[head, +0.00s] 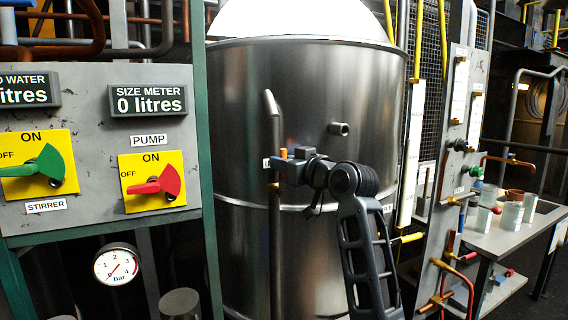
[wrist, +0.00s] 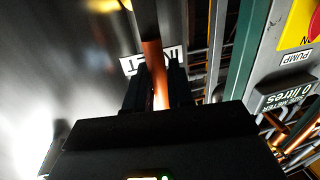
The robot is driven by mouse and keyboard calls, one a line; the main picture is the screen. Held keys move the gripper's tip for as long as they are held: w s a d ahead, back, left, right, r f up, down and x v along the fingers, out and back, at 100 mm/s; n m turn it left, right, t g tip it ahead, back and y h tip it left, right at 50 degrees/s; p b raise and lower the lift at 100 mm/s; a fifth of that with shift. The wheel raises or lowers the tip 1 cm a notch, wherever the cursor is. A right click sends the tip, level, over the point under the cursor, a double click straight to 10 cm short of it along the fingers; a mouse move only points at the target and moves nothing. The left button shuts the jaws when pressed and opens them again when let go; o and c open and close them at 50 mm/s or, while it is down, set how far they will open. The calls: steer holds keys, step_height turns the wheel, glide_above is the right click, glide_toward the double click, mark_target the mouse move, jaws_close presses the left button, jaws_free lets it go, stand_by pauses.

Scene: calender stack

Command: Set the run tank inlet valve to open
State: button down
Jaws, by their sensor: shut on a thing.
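The run tank (head: 240,110) is a large shiny steel vessel in the middle of the head view. A vertical steel pipe (head: 276,235) runs up its front, with a small brass fitting (head: 273,187) beside my gripper. My gripper (head: 284,168) reaches in from the right at this pipe. In the wrist view its dark fingers (wrist: 157,92) are shut on an orange lever (wrist: 154,72), which points up into the picture. The lever's orange tip (head: 284,153) shows just above the fingers in the head view. A partly covered white label (wrist: 132,64), upside down, sits behind it. The gripper hides most of the valve.
A grey panel (head: 90,140) at left carries a green stirrer switch (head: 45,166), a red pump switch (head: 160,186) and a size meter reading 0 litres (head: 148,100). A pressure gauge (head: 117,264) hangs below. At right are pipework and a table (head: 480,245) with several cups.

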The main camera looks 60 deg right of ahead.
steer(key=shift+a+f, duration=0.1)
steer(key=c, duration=1.1)
jaws_free()
steer(key=b+v, duration=0.1)
steer(key=v, duration=0.6)
steer(key=shift+s+a, duration=0.15)
steer(key=shift+s, duration=0.2)
